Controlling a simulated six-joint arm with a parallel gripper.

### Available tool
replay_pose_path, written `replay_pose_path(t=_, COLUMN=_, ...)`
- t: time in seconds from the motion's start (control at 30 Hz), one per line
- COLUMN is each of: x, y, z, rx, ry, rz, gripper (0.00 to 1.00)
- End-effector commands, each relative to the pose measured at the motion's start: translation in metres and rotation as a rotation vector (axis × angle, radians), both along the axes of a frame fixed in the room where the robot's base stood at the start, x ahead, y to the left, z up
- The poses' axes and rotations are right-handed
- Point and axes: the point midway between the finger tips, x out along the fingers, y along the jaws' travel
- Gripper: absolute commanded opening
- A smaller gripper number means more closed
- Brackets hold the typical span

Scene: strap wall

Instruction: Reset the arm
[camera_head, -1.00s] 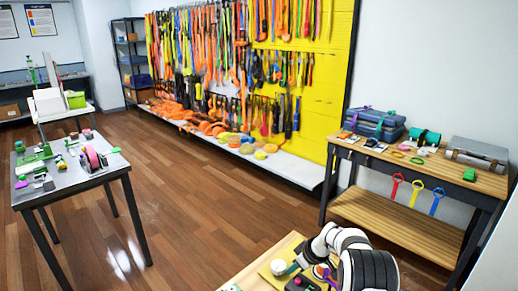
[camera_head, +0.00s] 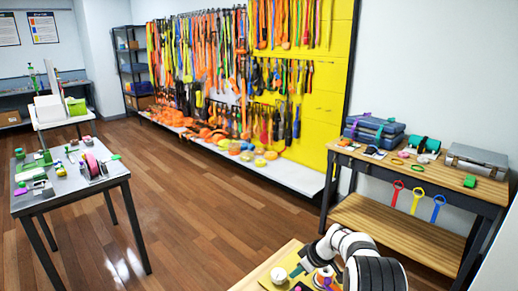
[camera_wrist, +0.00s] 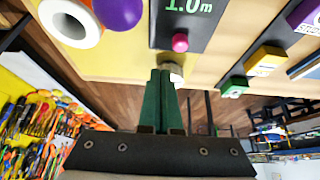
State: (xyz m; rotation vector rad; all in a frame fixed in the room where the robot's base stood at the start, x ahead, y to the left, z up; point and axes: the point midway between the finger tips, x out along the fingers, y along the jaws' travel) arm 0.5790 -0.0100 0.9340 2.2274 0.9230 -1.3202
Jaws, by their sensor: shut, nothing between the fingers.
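My gripper shows in the wrist view (camera_wrist: 160,74), its two green fingers pressed together with nothing between them. The fingertips point toward a yellow board (camera_wrist: 105,62) on a wooden table. Beside them are a black panel marked "1.0 m" (camera_wrist: 190,25) with a pink ball-like knob (camera_wrist: 180,42). A small pale round part lies just behind the fingertips, and I cannot tell if they touch it. In the head view my white and black arm is at the bottom, folded over the near wooden table (camera_head: 262,269), and hides part of it.
Green and yellow blocks (camera_wrist: 265,60) lie right. A grey table (camera_head: 75,190) stands left, a wooden bench (camera_head: 440,178) right, and a strap wall (camera_head: 250,80) behind. Floor between is clear.

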Motion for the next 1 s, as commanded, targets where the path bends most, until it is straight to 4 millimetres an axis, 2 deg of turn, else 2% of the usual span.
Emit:
replay_pose_path(t=0.2, x=0.000, y=0.000, z=0.034, rx=0.000, ry=-0.002, rz=0.000, gripper=0.00)
replay_pose_path(t=0.57, x=-0.003, y=0.001, z=0.044, rx=0.002, ry=0.006, rz=-0.007, gripper=0.00)
replay_pose_path(t=0.63, x=-0.017, y=0.007, z=0.065, rx=0.017, ry=0.040, rz=-0.050, gripper=0.00)
replay_pose_path(t=0.67, x=-0.030, y=0.012, z=0.079, rx=0.030, ry=0.068, rz=-0.085, gripper=0.00)
replay_pose_path(t=0.73, x=-0.077, y=0.026, z=0.121, rx=0.060, ry=0.163, rz=-0.205, gripper=0.00)
replay_pose_path(t=0.77, x=-0.103, y=0.031, z=0.138, rx=0.072, ry=0.212, rz=-0.270, gripper=0.00)
replay_pose_path(t=0.8, x=-0.142, y=0.038, z=0.158, rx=0.082, ry=0.278, rz=-0.361, gripper=0.00)
replay_pose_path(t=0.83, x=-0.172, y=0.043, z=0.169, rx=0.087, ry=0.326, rz=-0.433, gripper=0.00)
replay_pose_path(t=0.87, x=-0.203, y=0.046, z=0.179, rx=0.090, ry=0.371, rz=-0.508, gripper=0.00)
replay_pose_path(t=0.9, x=-0.244, y=0.050, z=0.187, rx=0.089, ry=0.428, rz=-0.607, gripper=0.00)
replay_pose_path(t=1.0, x=-0.337, y=0.052, z=0.191, rx=0.075, ry=0.537, rz=-0.845, gripper=0.00)
